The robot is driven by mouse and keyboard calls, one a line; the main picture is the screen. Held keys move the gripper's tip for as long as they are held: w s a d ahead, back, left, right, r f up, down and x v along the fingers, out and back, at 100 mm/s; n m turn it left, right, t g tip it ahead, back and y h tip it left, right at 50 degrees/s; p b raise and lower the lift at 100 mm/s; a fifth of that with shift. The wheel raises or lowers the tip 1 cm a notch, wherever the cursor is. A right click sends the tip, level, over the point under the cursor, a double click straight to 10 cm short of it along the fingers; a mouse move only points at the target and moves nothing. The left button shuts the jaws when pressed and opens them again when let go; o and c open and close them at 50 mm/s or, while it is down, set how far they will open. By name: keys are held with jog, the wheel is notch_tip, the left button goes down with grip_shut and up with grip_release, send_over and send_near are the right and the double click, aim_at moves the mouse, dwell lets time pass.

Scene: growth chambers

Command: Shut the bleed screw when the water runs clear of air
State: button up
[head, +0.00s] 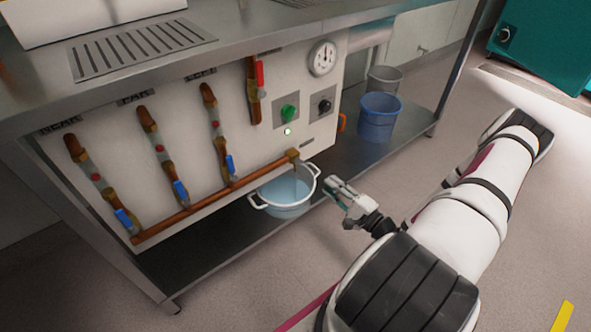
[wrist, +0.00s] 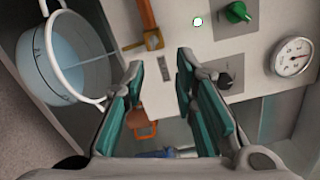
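The copper pipe (head: 215,200) runs along the panel's lower edge to a brass end fitting (head: 293,156), probably where the bleed screw sits; the screw is too small to make out. The fitting also shows in the wrist view (wrist: 163,42). A pale thin stream (wrist: 98,60) falls into a white two-handled basin (head: 261,203) holding bluish water. I cannot tell whether the stream carries air. My gripper (head: 335,190) is open and empty, right of the basin and apart from the fitting. Its teal-padded fingers show apart in the wrist view (wrist: 160,75).
The panel (head: 318,102) carries a gauge (head: 323,58), green knob (head: 289,113), black knob (head: 324,106), lit lamp (head: 288,131) and several valves. An orange loop (head: 341,122) is at its right edge. A blue bucket (head: 379,122) stands on the shelf.

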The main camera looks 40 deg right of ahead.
aim_at(299, 162)
jog(key=w+f+h+b, duration=0.1)
jog(key=w+b, duration=0.3)
jog(key=w, duration=0.9)
jog(key=shift+w+a+f+m+b, duration=0.2)
jog(key=shift+w+a+m+b, duration=0.05)
jog(key=shift+w+m+b, duration=0.1)
grip_shut()
